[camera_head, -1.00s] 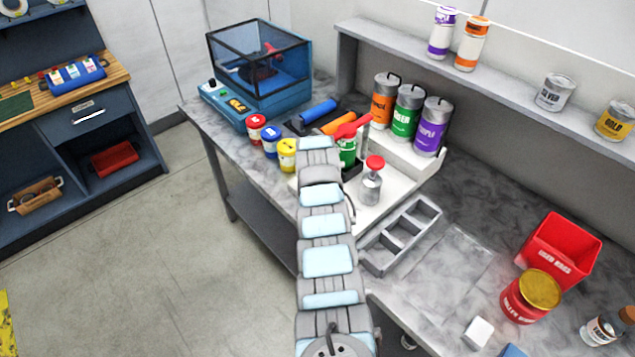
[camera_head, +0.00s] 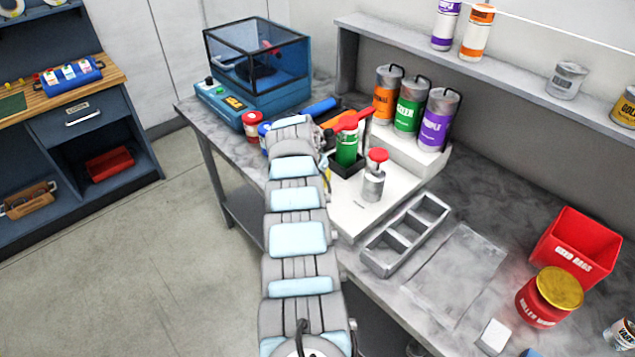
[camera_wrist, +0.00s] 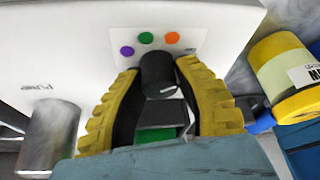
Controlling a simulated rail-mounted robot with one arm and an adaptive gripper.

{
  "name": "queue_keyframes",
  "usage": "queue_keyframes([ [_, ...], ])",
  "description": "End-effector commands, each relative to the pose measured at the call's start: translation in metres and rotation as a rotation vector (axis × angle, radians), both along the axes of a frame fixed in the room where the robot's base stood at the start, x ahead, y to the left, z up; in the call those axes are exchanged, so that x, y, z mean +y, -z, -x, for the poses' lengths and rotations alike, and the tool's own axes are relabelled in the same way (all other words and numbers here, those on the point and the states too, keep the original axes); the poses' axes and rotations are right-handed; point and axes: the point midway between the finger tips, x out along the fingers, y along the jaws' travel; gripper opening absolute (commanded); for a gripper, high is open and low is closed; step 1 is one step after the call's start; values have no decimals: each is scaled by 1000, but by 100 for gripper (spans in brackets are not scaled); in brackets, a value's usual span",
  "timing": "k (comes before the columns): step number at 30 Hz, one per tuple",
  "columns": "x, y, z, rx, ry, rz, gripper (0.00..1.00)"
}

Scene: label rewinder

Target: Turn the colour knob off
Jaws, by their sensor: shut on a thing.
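The colour knob (camera_wrist: 158,68) is a dark round knob in the wrist view. It stands on a white panel with a purple dot (camera_wrist: 127,51), a green dot (camera_wrist: 146,38) and an orange dot (camera_wrist: 172,38) around it. My gripper (camera_wrist: 159,82) has its two yellow ribbed fingers closed around the knob, one on each side. In the head view the knob cannot be made out behind my arm; the white dispenser base (camera_head: 365,212) shows there, with a green bottle (camera_head: 346,147) and a red-topped metal canister (camera_head: 373,182) on it.
Orange (camera_head: 387,95), green (camera_head: 409,105) and purple (camera_head: 437,120) canisters stand behind the base. A grey divided tray (camera_head: 405,236) lies to its right. A yellow roll or can (camera_wrist: 285,75) is close to the right finger in the wrist view. A red bin (camera_head: 573,247) stands further right.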

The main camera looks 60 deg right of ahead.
Motion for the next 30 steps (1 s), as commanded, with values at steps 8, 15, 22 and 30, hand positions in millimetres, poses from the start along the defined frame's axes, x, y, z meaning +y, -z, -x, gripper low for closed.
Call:
queue_keyframes([
  [8,1,2,0,0,5,-2,0],
  [15,1,2,0,0,5,-2,49],
  [22,0,1,0,0,5,-1,60],
  [30,1,-5,0,-1,6,2,60],
])
